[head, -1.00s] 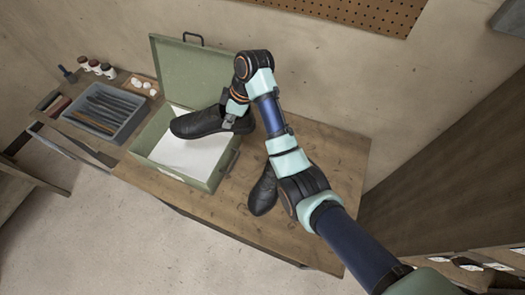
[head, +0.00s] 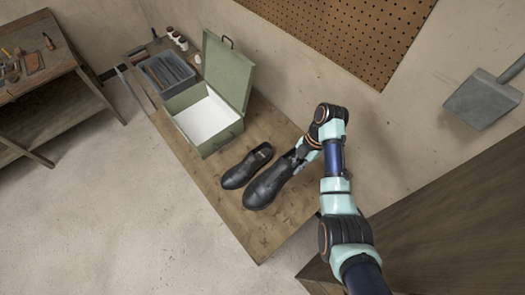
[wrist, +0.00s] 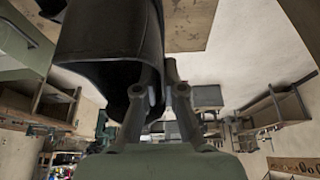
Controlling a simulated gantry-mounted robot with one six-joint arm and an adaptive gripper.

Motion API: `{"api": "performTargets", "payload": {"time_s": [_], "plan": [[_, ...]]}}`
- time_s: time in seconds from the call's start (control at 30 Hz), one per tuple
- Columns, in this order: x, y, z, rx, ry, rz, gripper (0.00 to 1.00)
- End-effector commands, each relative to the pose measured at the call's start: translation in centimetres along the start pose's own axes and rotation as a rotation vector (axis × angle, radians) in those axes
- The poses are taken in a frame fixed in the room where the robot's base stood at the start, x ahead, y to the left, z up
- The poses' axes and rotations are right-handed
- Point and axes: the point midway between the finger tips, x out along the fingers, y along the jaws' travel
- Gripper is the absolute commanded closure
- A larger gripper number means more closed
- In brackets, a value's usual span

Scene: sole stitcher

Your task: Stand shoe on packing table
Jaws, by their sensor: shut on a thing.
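A black shoe (head: 268,188) is held at its heel-end opening by my gripper (head: 298,158), toe pointing to the lower left. It is beside a second black shoe (head: 246,166), which lies sole down on the wooden packing table (head: 262,228). The held shoe looks larger and nearer; I cannot tell whether its sole touches the table. In the wrist view, the fingers of my gripper (wrist: 158,92) are closed on the rim of the dark shoe (wrist: 108,40), which fills the upper left.
An open green box (head: 217,140) with white lining (head: 206,117) stands left of the shoes, its lid raised. Behind it are a grey tray (head: 165,72) and several small jars. The table's front end is clear. A wall is close behind the table.

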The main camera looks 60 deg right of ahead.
Motion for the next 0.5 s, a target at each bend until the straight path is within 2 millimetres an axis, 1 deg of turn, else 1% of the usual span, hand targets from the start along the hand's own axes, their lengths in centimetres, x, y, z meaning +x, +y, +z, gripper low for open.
{"api": "performTargets", "payload": {"time_s": [0.07,0.13,0.23,0.37,0.5], "plan": [[0.0,0.0,0.0,0.0,0.0,0.001,1.0],[0.5,0.0,0.2,0.001,0.0,0.002,1.0],[1.9,0.0,0.8,0.001,0.0,0.002,1.0],[5.1,0.0,2.2,0.002,0.0,0.002,1.0],[8.8,-0.1,3.7,0.002,0.0,0.002,1.0]]}}
